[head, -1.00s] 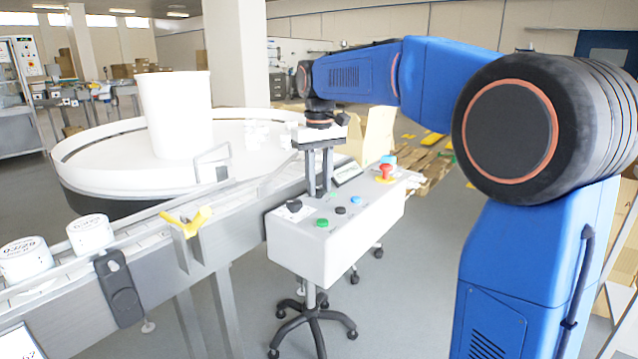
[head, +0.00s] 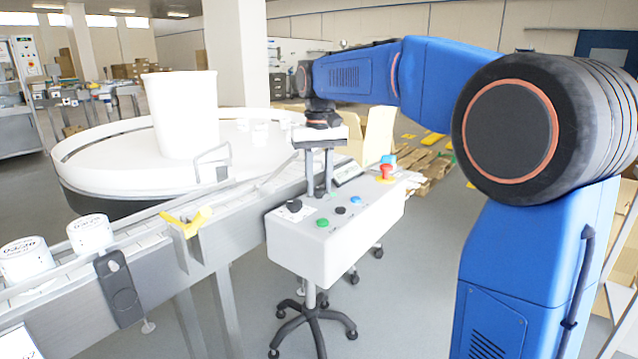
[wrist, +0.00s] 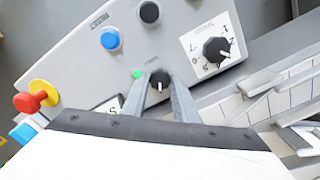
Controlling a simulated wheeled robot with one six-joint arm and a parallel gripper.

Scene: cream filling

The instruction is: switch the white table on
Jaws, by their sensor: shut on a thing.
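The white table (head: 110,175) is a large round table with a raised rim, at the left in the head view. A white control box (head: 330,243) stands in front of it on a wheeled stand. My gripper (head: 320,190) points down at the box's top. In the wrist view, my gripper (wrist: 160,85) has its two grey fingers closed around a small black knob (wrist: 159,77) with a white pointer mark. A green light (wrist: 138,73) shows beside the knob. The fingers hide part of the knob and its label.
A larger numbered dial (wrist: 216,50), a black button (wrist: 149,12), a blue button (wrist: 111,39) and a red emergency stop (wrist: 28,102) are near the knob. A conveyor (head: 150,250) with white tubs runs along the left. A tall white container (head: 185,115) stands on the white table.

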